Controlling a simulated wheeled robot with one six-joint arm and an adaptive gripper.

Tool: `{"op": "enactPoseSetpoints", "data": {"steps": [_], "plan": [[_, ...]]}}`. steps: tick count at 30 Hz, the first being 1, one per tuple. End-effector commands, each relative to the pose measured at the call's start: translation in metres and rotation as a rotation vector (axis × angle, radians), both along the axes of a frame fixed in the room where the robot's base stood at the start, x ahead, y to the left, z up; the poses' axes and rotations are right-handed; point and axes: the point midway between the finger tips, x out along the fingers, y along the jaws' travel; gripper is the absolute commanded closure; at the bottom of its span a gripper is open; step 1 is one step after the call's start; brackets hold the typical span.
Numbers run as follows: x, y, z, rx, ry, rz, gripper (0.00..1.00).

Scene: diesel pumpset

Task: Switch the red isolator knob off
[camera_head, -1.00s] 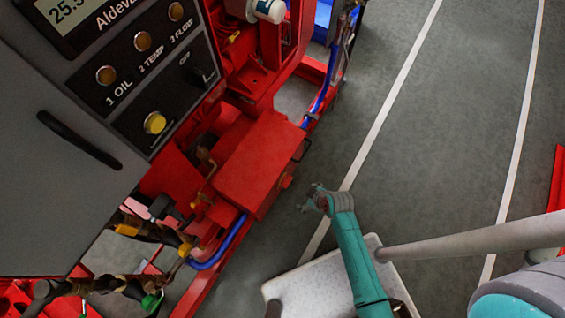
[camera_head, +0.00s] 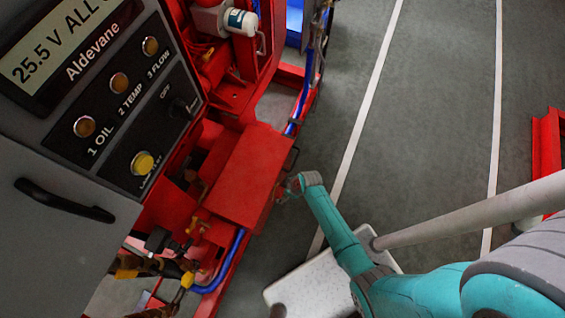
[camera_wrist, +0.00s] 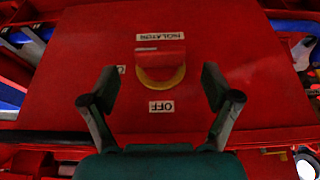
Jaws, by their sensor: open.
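The red isolator knob (camera_wrist: 160,58) sits on a yellow ring (camera_wrist: 162,82) on a red panel (camera_wrist: 75,75) in the wrist view. An upside-down ISOLATOR label (camera_wrist: 160,37) is beyond it and an upside-down OFF label (camera_wrist: 161,106) is on the near side. Another white label is mostly hidden by the left finger. The knob's bar looks crosswise in this view. My gripper (camera_wrist: 159,82) is open, one finger on each side of the knob, apart from it. In the head view my gripper (camera_head: 287,188) is beside the red box (camera_head: 240,175); the knob is not distinguishable there.
A grey control cabinet (camera_head: 60,255) with lamps, a yellow button (camera_head: 142,163) and a black switch (camera_head: 182,108) stands at left. Blue hoses (camera_head: 222,270) and red frame rails run around the box.

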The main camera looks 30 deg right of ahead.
Motion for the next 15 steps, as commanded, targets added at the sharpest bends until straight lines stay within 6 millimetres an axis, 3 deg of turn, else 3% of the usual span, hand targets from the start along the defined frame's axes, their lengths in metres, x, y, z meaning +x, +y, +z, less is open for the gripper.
{"op": "enactPoseSetpoints", "data": {"steps": [6, 15], "plan": [[0.006, 0.004, -0.017, 0.000, 0.000, 0.000, 0.12], [0.007, 0.005, -0.022, 0.000, 0.000, 0.000, 0.12]]}}
